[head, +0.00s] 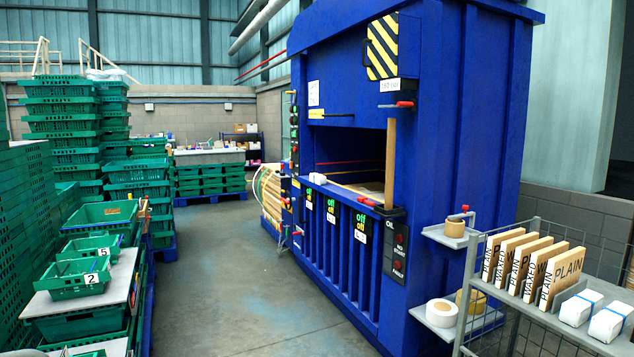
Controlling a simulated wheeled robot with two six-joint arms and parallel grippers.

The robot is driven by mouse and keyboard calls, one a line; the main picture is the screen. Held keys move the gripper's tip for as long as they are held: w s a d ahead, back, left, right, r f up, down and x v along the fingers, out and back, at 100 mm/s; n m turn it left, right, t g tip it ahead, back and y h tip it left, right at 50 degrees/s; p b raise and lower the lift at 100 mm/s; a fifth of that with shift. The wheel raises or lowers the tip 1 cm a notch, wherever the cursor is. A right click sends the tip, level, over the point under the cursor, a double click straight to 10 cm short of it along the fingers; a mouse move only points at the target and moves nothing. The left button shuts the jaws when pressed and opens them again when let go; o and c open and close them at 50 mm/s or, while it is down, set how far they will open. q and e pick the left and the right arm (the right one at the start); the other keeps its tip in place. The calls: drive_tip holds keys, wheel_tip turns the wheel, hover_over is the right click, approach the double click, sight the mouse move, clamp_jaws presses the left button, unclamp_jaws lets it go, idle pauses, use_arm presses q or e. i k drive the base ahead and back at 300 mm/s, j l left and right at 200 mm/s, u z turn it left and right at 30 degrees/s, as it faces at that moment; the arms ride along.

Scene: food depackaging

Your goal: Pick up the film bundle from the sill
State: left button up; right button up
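A small white bundle (318,178), which looks like the film bundle, lies on the sill (345,194) of the blue baler, at the left end of its open chamber mouth. It appears to rest on the sill's top; its details are too small to tell. Neither of my grippers shows in the head view.
The blue baler (455,150) fills the middle right. A tan upright board (390,165) stands at the opening's right end. Stacked green crates (62,125) line the left. A wire trolley (520,300) with labelled boards is at front right. The floor (235,290) between is clear.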

sight(320, 180)
drive_tip(key=i+u, duration=0.15)
drive_tip(key=i, duration=2.15)
drive_tip(key=i+z, duration=0.1)
drive_tip(key=i, duration=0.45)
drive_tip(key=i+j, duration=0.15)
drive_tip(key=i, duration=0.35)
drive_tip(key=i+z, duration=0.15)
drive_tip(key=i, duration=0.35)
drive_tip(key=i+j, duration=0.2)
drive_tip(key=i, duration=0.35)
drive_tip(key=z, duration=0.05)
